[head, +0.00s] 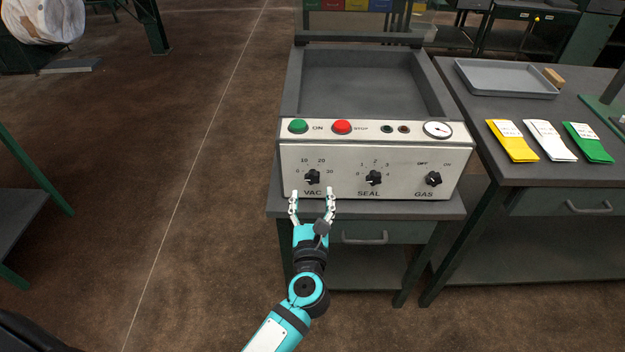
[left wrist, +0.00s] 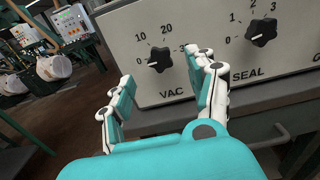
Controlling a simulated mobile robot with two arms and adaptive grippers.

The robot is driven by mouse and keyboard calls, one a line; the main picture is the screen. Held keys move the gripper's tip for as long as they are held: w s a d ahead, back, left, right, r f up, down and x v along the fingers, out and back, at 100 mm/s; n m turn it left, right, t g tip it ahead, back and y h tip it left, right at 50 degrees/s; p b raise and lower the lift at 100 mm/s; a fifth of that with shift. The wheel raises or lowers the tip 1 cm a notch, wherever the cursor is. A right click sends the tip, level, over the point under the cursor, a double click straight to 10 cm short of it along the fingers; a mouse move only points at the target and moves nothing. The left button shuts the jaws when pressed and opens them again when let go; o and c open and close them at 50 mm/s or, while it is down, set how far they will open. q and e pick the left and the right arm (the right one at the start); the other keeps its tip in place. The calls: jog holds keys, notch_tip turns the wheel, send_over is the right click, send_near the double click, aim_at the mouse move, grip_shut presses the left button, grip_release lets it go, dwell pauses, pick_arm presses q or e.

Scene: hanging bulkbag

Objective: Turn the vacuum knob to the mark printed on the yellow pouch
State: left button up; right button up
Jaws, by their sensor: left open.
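The black vacuum knob (head: 312,177) is on the white control panel above the word VAC. In the left wrist view the knob (left wrist: 159,57) has its pale pointer toward the left, near the 0. The scale also shows 10, 20 and 30. My left gripper (head: 312,193) is open and empty, just in front of the knob, one finger to each side. In the left wrist view the fingers (left wrist: 165,80) are apart, with no clear contact with the knob. The yellow pouch (head: 515,148) lies on the right bench; its white label is too small to read. My right gripper is out of view.
The SEAL knob (head: 373,178) and GAS knob (head: 433,179) sit to the right on the panel. Green (head: 298,126) and red (head: 342,127) buttons and a gauge (head: 437,130) are above. White (head: 550,141) and green (head: 588,143) pouches and a grey tray (head: 459,71) share the bench.

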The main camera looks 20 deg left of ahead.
aim_at(313, 180)
pick_arm(q)
jog(key=x, duration=0.5)
jog(key=shift+w, duration=0.15)
jog(key=c, duration=1.1)
jog(key=shift+c, duration=0.2)
